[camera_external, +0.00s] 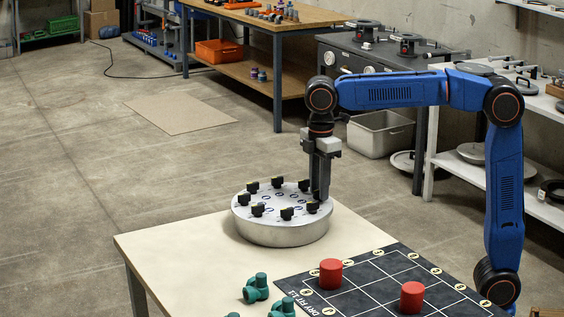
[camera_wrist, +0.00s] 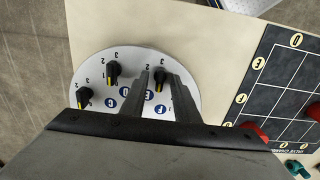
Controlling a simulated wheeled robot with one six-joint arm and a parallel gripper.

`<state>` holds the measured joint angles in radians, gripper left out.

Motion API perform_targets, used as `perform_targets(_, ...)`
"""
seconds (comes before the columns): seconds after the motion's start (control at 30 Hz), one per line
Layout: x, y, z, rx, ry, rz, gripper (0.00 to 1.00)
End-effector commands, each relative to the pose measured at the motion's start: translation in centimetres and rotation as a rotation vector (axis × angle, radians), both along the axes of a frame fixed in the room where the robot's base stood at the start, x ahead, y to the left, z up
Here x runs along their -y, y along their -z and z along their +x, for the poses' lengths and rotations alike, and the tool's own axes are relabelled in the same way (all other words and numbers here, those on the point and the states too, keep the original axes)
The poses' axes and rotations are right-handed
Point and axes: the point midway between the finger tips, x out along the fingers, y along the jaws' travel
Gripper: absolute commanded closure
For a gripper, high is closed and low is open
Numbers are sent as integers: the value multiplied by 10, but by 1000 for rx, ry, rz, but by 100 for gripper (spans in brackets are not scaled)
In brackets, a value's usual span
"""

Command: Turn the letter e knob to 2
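A round silver drum carries a ring of black knobs with yellow pointers on its white top (camera_external: 284,227); the top also shows in the wrist view (camera_wrist: 92,70). My gripper (camera_external: 320,198) points down at the drum's right side. In the wrist view my gripper (camera_wrist: 157,72) has its two fingers apart, with a knob (camera_wrist: 160,80) between their tips. A blue label that looks like E (camera_wrist: 148,95) lies just below this knob, between the fingers. The knob's yellow pointer faces down toward the label. Whether the fingers touch the knob is unclear. A digit 2 shows by the left fingertip.
Other knobs (camera_wrist: 112,71) stand close on the left. A black grid mat (camera_external: 385,278) with red cylinders (camera_external: 331,273) lies to the right on the table (camera_external: 170,250). Green pipe fittings (camera_external: 256,288) lie at the front. The table's left part is clear.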

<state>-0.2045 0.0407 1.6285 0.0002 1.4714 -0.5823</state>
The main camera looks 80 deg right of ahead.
Motion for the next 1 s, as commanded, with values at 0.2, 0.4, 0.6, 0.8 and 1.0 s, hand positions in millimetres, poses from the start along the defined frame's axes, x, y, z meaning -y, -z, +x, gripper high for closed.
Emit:
perform_targets(0.2,0,0,0,0,0,0,91)
perform_targets(0.4,0,0,0,0,0,0,100)
perform_targets(0.6,0,0,0,0,24,0,100)
perform_targets(0.8,0,0,0,-1,113,-1,100)
perform_targets(1.0,0,0,0,-1,271,-1,100)
